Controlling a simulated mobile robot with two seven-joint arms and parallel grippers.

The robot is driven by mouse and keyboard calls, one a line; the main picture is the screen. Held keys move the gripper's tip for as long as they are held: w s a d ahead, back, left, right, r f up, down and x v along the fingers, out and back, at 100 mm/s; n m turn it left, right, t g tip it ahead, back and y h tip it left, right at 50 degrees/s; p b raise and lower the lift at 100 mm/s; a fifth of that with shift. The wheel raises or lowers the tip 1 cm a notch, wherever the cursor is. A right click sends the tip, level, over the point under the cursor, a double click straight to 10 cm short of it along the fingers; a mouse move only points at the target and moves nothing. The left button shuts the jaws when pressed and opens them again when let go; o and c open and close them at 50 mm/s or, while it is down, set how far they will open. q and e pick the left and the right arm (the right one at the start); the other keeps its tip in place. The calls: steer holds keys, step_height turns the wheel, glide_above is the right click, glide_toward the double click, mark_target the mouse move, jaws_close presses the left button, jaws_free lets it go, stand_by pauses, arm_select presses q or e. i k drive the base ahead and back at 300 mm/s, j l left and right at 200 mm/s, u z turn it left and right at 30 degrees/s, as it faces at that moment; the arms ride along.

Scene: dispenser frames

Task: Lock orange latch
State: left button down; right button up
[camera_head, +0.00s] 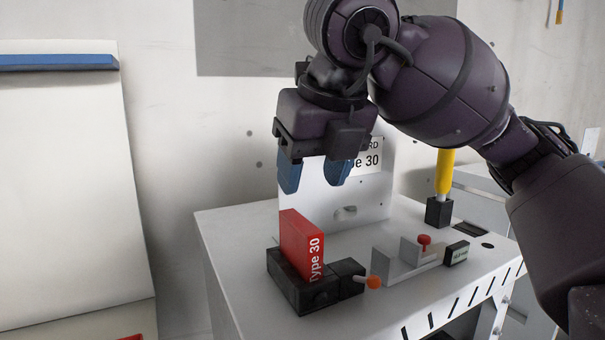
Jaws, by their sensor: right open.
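The orange latch knob (374,282) sits on a short pin at the right end of a black holder (298,291) on the white table. A red block (302,247) marked "Type 30" stands upright in the holder. My right gripper (314,183) points down with its two blue fingers apart. It is empty and above the red block, clear of it and of the orange latch. My left gripper is not in view.
A white upright panel (350,206) with a label stands behind the holder. A red knob (424,239) on a grey bracket (397,262) stands to the right. A yellow-handled tool (444,172) stands in a black socket (439,211). The table's front left surface (235,265) is clear.

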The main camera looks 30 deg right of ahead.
mark_target(373, 282)
steer(key=k, duration=1)
